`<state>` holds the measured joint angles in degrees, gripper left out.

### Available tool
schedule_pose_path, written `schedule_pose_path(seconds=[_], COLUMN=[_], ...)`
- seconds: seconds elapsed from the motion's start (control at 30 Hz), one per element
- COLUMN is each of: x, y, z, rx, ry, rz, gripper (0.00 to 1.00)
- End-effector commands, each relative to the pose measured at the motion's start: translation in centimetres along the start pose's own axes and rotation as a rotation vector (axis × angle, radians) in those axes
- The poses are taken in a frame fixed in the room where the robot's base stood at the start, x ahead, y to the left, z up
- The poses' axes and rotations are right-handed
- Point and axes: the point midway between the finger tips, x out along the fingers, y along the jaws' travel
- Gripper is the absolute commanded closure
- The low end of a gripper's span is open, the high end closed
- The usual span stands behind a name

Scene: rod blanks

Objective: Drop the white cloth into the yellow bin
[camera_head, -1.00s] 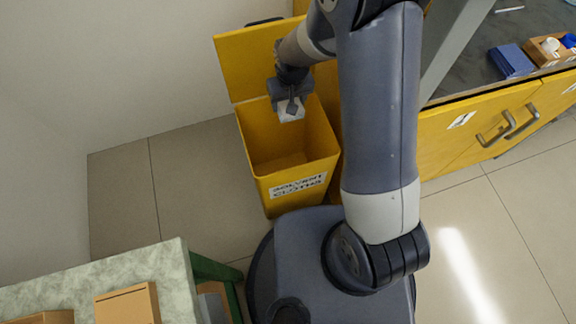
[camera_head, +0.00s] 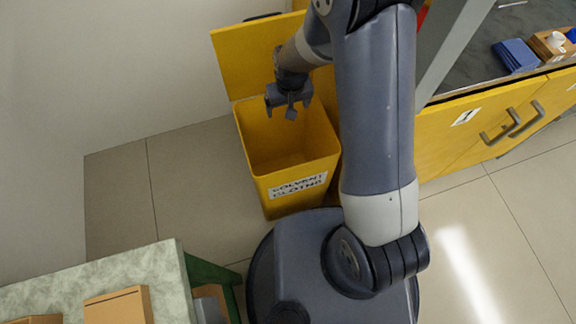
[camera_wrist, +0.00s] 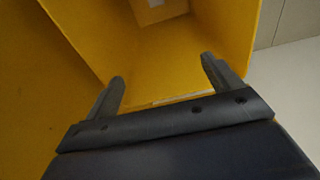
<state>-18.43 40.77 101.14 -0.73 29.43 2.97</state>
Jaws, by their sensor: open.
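The yellow bin (camera_head: 328,160) stands open on the floor with its lid tilted back; its front label reads "SOLVENT CLOTHS". My gripper (camera_head: 288,106) is over the rear part of the bin's mouth, jaws apart, with no cloth between them. In the wrist view my gripper (camera_wrist: 166,82) is open, its two fingers pointing into the yellow bin (camera_wrist: 190,62). The white cloth does not show clearly in either view. A small pale patch shows deep in the bin at the top of the wrist view; I cannot tell if it is the cloth.
A yellow-fronted cabinet (camera_head: 440,142) with a dark top stands to the right, with a blue stack (camera_head: 515,55) on it. A pale bench (camera_head: 165,262) with a cardboard box (camera_head: 118,308) is at lower left. A wall is behind the bin; tiled floor (camera_head: 195,175) lies left of it.

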Motion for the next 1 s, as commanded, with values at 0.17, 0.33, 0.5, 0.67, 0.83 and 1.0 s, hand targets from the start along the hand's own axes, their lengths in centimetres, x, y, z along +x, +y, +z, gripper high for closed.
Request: schedule_pose_path(seconds=[0.17,0.33,0.5,0.67,0.83,1.0], x=[-0.3,-2.5,-6.1,-8.9,-10.5,-10.8], y=[0.0,0.0,0.0,0.0,0.0,0.0], z=[0.0,-0.1,-0.1,-0.1,0.0,0.0], rx=[0.000,0.000,0.000,0.000,0.000,0.000], ry=[0.001,0.004,0.004,0.003,0.001,0.000], rz=[0.000,0.000,0.000,0.000,0.000,0.000], gripper=[0.14,0.14,0.14,0.14,0.14,0.14])
